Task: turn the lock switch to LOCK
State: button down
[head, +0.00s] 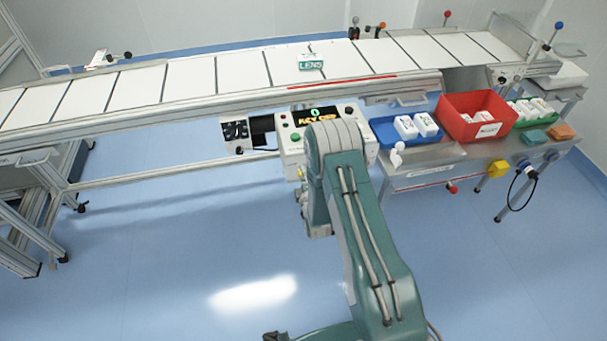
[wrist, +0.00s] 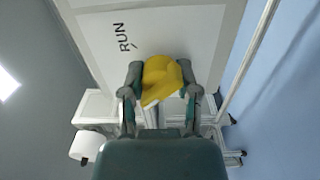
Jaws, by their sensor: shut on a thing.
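The lock switch (wrist: 163,84) is a yellow knob on a pale panel face (wrist: 95,40) in the wrist view. The word RUN is printed on the panel, up and left of the knob, with a short dark mark beside it. No LOCK label shows. My gripper (wrist: 160,72) has one finger on each side of the knob and is shut on it. In the head view my green arm hides the gripper and the knob, in front of the control box (head: 290,148).
A conveyor (head: 190,78) runs behind the control box. To the right, a bench (head: 425,172) holds a blue tray (head: 388,137), a red bin (head: 450,108) and white items. A dark switch box (head: 234,131) sits left of the control box.

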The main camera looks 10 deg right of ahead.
jog(key=shift+a+f, duration=0.15)
jog(key=shift+f, duration=0.05)
dwell(0.3)
jog(key=shift+c, duration=1.7)
grip_release()
jog(key=shift+r, duration=0.1)
jog(key=s, duration=1.2)
